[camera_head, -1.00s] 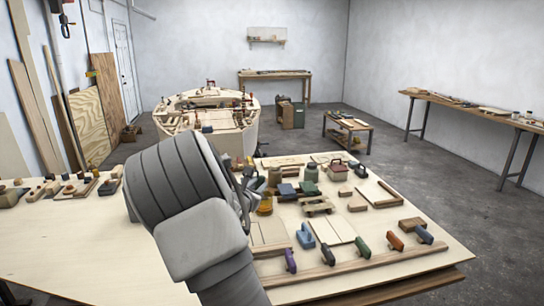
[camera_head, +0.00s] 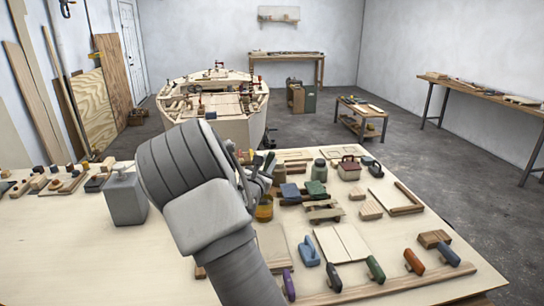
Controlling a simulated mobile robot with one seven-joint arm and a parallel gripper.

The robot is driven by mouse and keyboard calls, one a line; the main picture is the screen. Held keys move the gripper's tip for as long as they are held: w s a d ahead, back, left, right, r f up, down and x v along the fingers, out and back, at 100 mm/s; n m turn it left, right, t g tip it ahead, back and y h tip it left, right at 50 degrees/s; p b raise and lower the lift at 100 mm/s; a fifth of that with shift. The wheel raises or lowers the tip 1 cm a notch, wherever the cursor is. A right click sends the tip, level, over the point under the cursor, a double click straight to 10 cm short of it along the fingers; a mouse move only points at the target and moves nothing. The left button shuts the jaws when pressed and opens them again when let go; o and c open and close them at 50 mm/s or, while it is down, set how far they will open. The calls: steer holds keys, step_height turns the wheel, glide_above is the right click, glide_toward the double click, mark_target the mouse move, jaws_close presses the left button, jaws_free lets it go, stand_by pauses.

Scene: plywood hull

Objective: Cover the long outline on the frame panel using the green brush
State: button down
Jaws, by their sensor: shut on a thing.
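Other small coloured ends show close by, so the outlines there are unclear. A pale panel (camera_head: 340,243) with a line down its middle lies flat to the right of my arm. A wooden corner frame (camera_head: 407,209) lies farther right. I cannot make out any long outline on either.
Several coloured-handled tools stand along the front strip, among them a green one (camera_head: 375,268). An amber jar (camera_head: 264,210) stands close below my gripper. A grey container (camera_head: 125,200) stands left of my arm.

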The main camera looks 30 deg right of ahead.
steer(key=shift+w+d, duration=0.3)
steer(key=shift+w, duration=0.05)
step_height(320, 180, down, 12)
steer(key=b, duration=0.9)
steer(key=shift+f, duration=0.25)
steer(key=shift+r, duration=0.1)
stand_by(1.1)
step_height(320, 180, up, 8)
steer(key=s+d+p, duration=0.1)
steer(key=s+p, duration=0.1)
steer(key=p, duration=0.2)
steer(key=shift+d, duration=0.3)
steer(key=shift+w, duration=0.1)
stand_by(0.6)
step_height(320, 180, up, 4)
steer(key=p, duration=0.2)
steer(key=shift+p, duration=0.3)
